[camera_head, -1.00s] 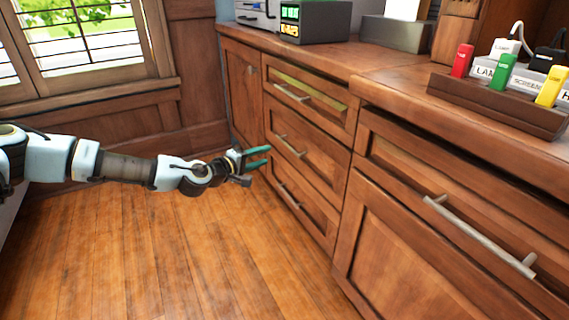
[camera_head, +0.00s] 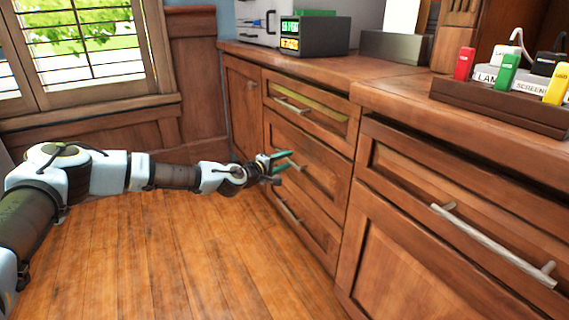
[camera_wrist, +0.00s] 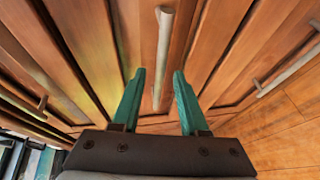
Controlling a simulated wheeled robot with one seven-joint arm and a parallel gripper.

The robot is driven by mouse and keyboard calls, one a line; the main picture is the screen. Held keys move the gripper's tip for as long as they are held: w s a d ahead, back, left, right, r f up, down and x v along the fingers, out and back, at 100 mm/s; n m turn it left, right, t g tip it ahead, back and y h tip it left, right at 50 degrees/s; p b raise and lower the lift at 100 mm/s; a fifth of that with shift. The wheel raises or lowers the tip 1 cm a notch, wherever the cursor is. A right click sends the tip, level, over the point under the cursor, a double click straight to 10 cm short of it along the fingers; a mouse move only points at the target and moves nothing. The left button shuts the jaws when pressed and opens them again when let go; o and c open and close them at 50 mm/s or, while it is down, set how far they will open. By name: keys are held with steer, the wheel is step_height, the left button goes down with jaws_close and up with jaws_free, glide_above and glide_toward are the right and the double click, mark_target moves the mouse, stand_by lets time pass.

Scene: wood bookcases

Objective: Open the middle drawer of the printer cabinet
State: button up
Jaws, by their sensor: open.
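The printer cabinet has three stacked wooden drawers. The middle drawer (camera_head: 318,180) is shut, and its bar handle (camera_head: 297,164) is partly hidden by my gripper. My gripper (camera_head: 284,166) is open and empty at that handle, with green fingers pointing at the drawer front. In the wrist view the middle drawer's handle (camera_wrist: 164,45) lines up with the gap between the fingers of my gripper (camera_wrist: 158,75). I cannot tell whether the fingertips reach past the bar. The handle runs lengthwise along the finger direction in this view.
The top drawer (camera_head: 325,117) and bottom drawer (camera_head: 315,222) are shut, each with a bar handle. A larger cabinet with a long handle (camera_head: 490,243) stands at right. The wooden floor (camera_head: 190,260) before the drawers is clear.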

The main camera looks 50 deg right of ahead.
steer(key=shift+c, duration=0.3)
jaws_close()
stand_by(1.1)
